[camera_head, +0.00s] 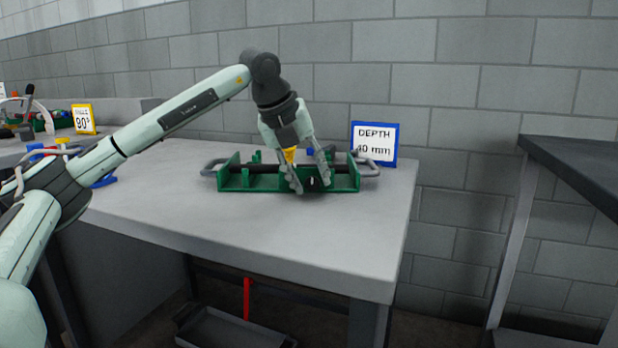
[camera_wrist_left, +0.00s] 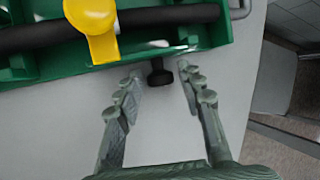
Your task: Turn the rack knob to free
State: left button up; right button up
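The green rack (camera_head: 232,182) stands on the grey workbench with a black bar (camera_wrist_left: 60,35) lying along it. A small black knob (camera_wrist_left: 160,74) sticks out from the rack's front side in the left wrist view. My left gripper (camera_head: 311,186) is open and comes down over the front of the rack. In the left wrist view its two fingers are on either side of the knob, with visible gaps. A yellow part (camera_wrist_left: 98,20) sits over the bar. The fingers partly hide the rack's middle in the head view. My right gripper is not in view.
A blue-framed sign (camera_head: 387,158) reading "DEPTH 40 mm" stands behind the rack. A grey handle (camera_head: 368,168) is at its right end. The workbench (camera_head: 250,226) is clear in front. A yellow-framed sign (camera_head: 83,119) and other items are at the far left.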

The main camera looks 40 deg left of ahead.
pick_arm(q)
jog(key=shift+o, duration=0.5)
jog(key=shift+r, duration=0.1)
jog(key=v, duration=1.2)
